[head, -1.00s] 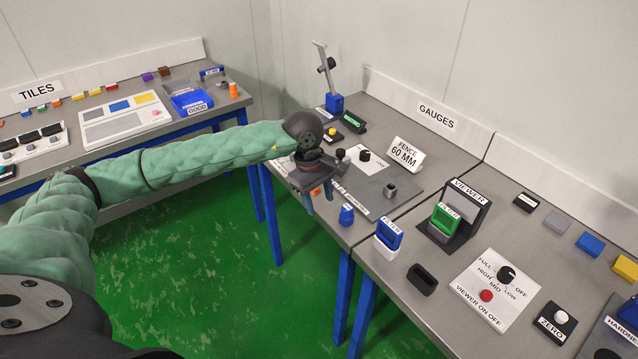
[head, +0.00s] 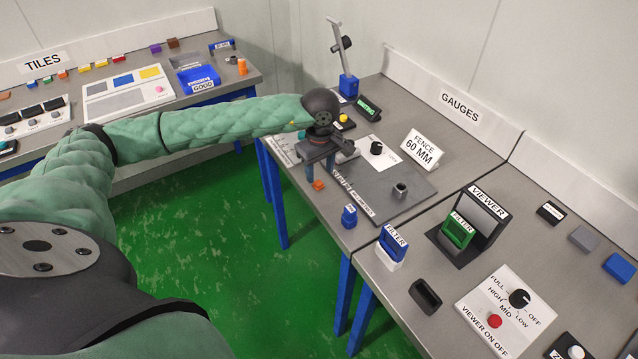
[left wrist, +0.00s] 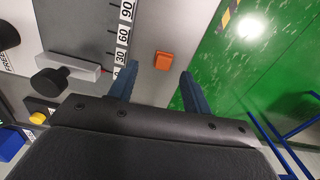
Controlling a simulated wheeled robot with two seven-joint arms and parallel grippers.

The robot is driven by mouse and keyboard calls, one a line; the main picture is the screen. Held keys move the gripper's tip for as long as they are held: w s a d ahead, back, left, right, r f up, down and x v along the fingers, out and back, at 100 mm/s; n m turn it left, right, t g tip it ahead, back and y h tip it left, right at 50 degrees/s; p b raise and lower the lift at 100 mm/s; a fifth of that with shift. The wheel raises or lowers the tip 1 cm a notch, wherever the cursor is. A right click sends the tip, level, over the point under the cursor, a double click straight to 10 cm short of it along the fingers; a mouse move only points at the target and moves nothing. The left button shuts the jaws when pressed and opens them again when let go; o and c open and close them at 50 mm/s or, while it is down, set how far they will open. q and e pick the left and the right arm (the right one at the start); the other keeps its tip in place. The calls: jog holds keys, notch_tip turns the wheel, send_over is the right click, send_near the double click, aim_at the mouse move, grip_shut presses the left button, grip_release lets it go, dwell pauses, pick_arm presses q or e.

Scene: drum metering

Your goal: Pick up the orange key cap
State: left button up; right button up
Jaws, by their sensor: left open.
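The orange key cap (head: 318,185) lies on the grey bench top near its front edge, just below my left gripper in the head view. In the left wrist view the cap (left wrist: 164,61) is a small orange square between and beyond the two blue fingertips. My left gripper (head: 322,172) is open and empty above the bench, pointing down; its spread fingers (left wrist: 158,75) show clearly in the left wrist view. The cap is apart from both fingers. My right gripper is not in view.
A blue object (head: 349,216) stands near the front edge. The FENCE sign (head: 422,150) is farther back. Green floor lies beyond the edge.

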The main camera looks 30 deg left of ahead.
aim_at(318, 182)
pick_arm(q)
jog(key=f, duration=0.3)
jog(key=shift+s+a+f, duration=0.15)
jog(key=shift+s+f, duration=0.05)
jog(key=shift+f, duration=0.05)
jog(key=c, duration=1.1)
jog(key=shift+o, duration=0.2)
jog(key=shift+r, duration=0.1)
